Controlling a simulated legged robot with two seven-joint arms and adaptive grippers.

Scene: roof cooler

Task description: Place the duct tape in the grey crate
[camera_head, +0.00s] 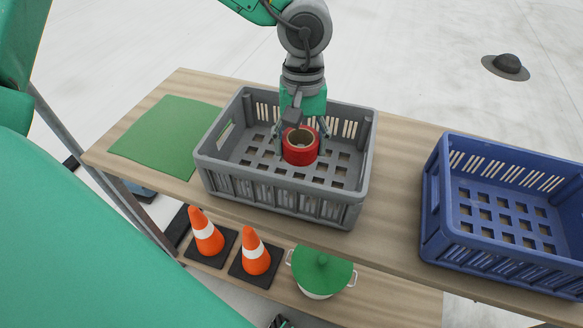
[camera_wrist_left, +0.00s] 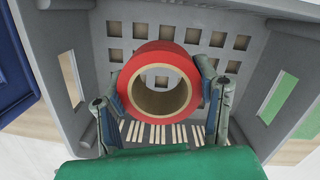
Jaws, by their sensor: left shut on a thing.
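The duct tape (camera_head: 301,146) is a red roll with a tan core. In the head view it shows inside the walls of the grey crate (camera_head: 285,205), over the slotted floor. My left gripper (camera_head: 300,135) reaches down into the crate from above and is shut on the tape. In the left wrist view the tape (camera_wrist_left: 158,83) sits between the two fingers of the gripper (camera_wrist_left: 160,98), with the floor of the crate (camera_wrist_left: 262,62) behind it. I cannot tell whether the tape touches the floor.
A blue crate (camera_head: 432,222) stands to the right on the same wooden table (camera_head: 398,150). A green mat (camera_head: 160,136) lies at the left. Two traffic cones (camera_head: 207,232) and a green-lidded pot (camera_head: 321,272) stand on the lower shelf.

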